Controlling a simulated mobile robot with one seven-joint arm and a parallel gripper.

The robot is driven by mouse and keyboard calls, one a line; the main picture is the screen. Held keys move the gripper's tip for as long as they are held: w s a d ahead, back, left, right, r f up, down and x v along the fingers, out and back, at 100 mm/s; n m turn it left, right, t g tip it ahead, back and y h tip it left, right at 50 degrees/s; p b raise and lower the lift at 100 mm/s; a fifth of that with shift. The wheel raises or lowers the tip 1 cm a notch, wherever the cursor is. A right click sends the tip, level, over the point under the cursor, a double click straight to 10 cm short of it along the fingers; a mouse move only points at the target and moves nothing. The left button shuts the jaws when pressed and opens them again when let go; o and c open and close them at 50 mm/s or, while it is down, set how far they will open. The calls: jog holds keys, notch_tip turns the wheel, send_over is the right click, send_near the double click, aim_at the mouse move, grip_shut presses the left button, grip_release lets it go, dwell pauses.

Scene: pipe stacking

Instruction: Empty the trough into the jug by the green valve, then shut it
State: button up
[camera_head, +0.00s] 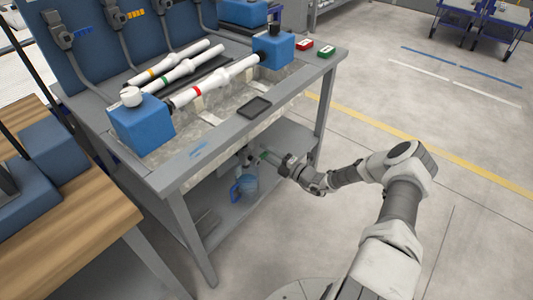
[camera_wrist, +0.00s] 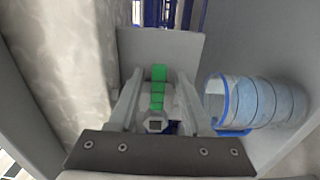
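The green valve handle (camera_wrist: 158,88) shows between my gripper's fingers in the wrist view, with a gap on both sides. My gripper (camera_wrist: 157,92) is open around it. In the head view my gripper (camera_head: 272,161) reaches under the bench beside the green valve (camera_head: 263,155). The jug (camera_head: 244,187), translucent with a blue rim and handle, stands on the lower shelf below the valve. It also shows at the right in the wrist view (camera_wrist: 265,102). The trough (camera_head: 222,104) is set in the bench top. I cannot tell the liquid levels or whether liquid flows.
A bench leg (camera_head: 325,95) stands near my arm.

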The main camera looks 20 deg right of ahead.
jog(key=p+v, duration=0.3)
jog(key=v, duration=1.4)
jog(key=shift+s, duration=0.15)
jog(key=shift+d+r, duration=0.1)
